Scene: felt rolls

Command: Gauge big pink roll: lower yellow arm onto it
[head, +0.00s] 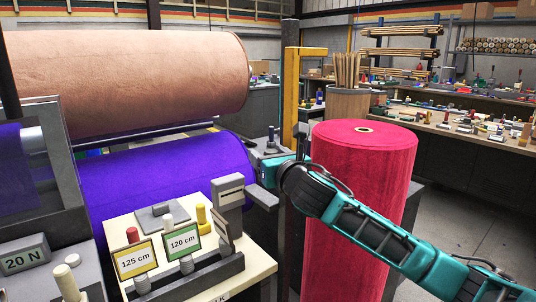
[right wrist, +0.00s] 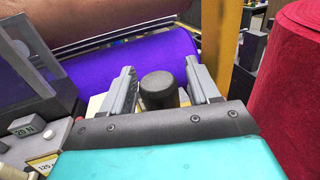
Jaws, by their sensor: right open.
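The big pink roll (head: 360,215) stands upright right of centre in the head view. Its side also shows at the right of the right wrist view (right wrist: 290,80). A yellow post (head: 291,95) with a short yellow arm (head: 314,51) at its top rises behind the roll's left side. The arm is raised, clear of the roll. The post also shows in the right wrist view (right wrist: 220,45). My right gripper (head: 265,163) is open, left of the roll. In the right wrist view, a dark round knob (right wrist: 159,90) shows between its fingers; contact cannot be told. My left gripper is not in view.
A purple roll (head: 165,180) and a tan roll (head: 130,80) lie at the left. A pale panel (head: 240,270) with 125 cm and 120 cm signs stands in front. A bin of sticks (head: 349,105) is behind the pink roll. Floor at the right is clear.

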